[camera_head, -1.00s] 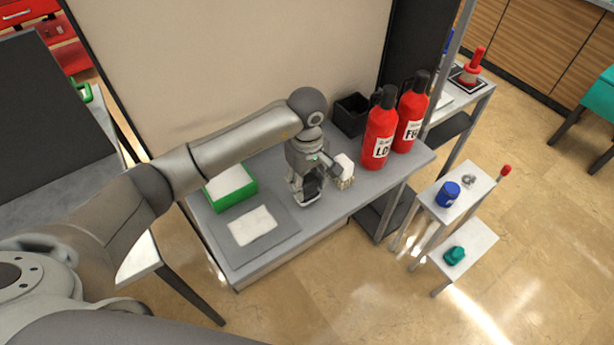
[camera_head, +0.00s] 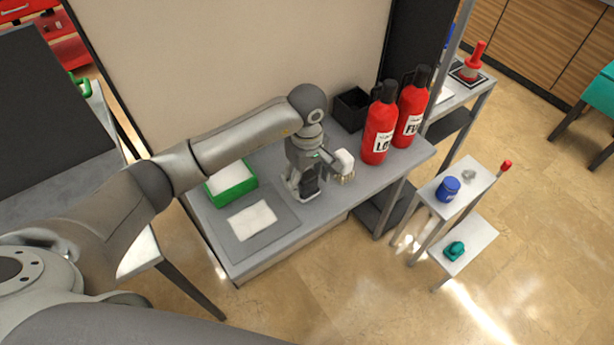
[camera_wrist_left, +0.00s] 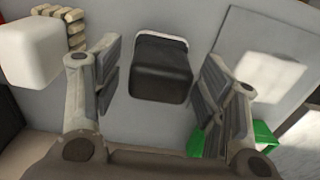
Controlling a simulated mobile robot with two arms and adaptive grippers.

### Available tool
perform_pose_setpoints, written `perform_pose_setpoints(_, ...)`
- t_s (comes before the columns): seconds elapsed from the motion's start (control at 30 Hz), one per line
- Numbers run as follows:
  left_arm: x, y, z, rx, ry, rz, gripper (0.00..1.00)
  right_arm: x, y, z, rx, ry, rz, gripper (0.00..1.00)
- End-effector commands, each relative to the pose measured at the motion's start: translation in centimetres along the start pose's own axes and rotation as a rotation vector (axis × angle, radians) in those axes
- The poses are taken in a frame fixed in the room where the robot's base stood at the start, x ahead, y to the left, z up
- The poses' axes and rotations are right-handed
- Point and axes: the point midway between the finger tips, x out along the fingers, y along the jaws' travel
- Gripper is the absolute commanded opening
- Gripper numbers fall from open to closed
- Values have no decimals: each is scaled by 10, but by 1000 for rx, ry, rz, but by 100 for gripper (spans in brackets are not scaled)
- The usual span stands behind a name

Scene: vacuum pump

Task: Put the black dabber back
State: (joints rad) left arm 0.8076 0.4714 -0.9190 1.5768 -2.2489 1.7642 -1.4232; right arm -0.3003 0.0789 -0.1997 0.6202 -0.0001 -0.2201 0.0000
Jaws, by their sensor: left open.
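The black dabber (camera_wrist_left: 160,72) is a dark block with a pale strip along its far edge. In the left wrist view it is between the two fingers of my left gripper (camera_wrist_left: 155,85), with a gap on each side. In the head view my left gripper (camera_head: 302,189) is low over the grey bench, its fingers open around the dabber (camera_head: 310,184), which is partly hidden. My right gripper is not in view.
A white block (camera_head: 343,160) with ribbed beige parts is close to the gripper's right. The grey bench also holds a green box (camera_head: 238,190), a flat mat with a white pad (camera_head: 252,221), a black bin (camera_head: 351,110) and red extinguishers (camera_head: 379,128).

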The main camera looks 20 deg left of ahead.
Motion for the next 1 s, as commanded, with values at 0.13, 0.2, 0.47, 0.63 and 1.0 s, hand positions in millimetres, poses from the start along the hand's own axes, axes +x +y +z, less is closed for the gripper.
perform_pose_setpoints(0.13,-9,1,-1,1,2,4,66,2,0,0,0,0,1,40)
perform_pose_setpoints(0.2,-20,1,-1,0,4,5,66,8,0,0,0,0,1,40)
perform_pose_setpoints(0.47,-74,1,-1,1,5,6,66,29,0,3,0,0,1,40)
perform_pose_setpoints(0.63,-102,1,0,1,3,4,66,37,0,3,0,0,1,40)
perform_pose_setpoints(1.0,-123,0,0,0,0,0,66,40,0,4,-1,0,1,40)
